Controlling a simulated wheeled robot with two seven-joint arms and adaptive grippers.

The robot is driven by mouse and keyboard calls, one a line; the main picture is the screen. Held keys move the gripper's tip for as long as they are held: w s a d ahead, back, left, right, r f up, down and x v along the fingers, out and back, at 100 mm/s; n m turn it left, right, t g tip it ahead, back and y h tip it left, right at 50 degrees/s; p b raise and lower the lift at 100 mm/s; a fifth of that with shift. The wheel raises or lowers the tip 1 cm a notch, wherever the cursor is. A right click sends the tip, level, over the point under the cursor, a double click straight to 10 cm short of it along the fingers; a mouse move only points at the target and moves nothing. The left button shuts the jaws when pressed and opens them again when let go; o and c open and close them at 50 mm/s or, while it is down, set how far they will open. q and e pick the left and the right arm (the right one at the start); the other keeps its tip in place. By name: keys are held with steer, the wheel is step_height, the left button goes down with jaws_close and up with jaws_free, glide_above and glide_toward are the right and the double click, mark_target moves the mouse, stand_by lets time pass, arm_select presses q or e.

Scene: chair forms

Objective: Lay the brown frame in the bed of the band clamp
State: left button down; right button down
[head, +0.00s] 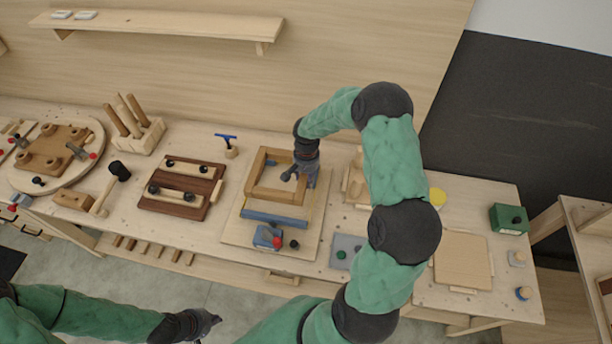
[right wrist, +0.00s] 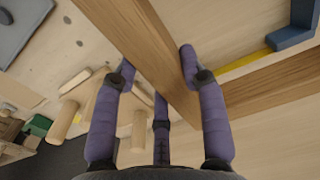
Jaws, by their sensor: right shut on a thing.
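The brown frame (head: 277,195) is a wooden rectangle over the bed of the band clamp (head: 234,232), a pale board with a blue bar. My right gripper (head: 300,172) is shut on the frame's right rail. In the right wrist view, the rail of the brown frame (right wrist: 150,58) runs between the purple fingers of my right gripper (right wrist: 160,75). A blue corner piece and yellow strip lie beyond it. I cannot tell if the frame touches the bed. My left gripper (head: 207,321) is empty, low in front of the bench; its jaw opening is unclear.
A dark brown board with light bars (head: 180,190) lies left of the clamp. A blue box with a red knob (head: 266,238) sits at the clamp's front. A grey plate (head: 345,250) and a pale panel (head: 463,260) lie to the right. A mallet (head: 119,171) lies further left.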

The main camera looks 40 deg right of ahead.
steer(key=b, duration=0.3)
glide_above(306, 198)
steer(key=shift+f, duration=2.85)
steer(key=shift+f+b, duration=2)
steer(key=shift+f, duration=0.35)
steer(key=c, duration=0.8)
jaws_free()
steer(key=shift+o, duration=0.9)
steer(key=shift+r+p, duration=2.5)
steer(key=shift+r, duration=2.5)
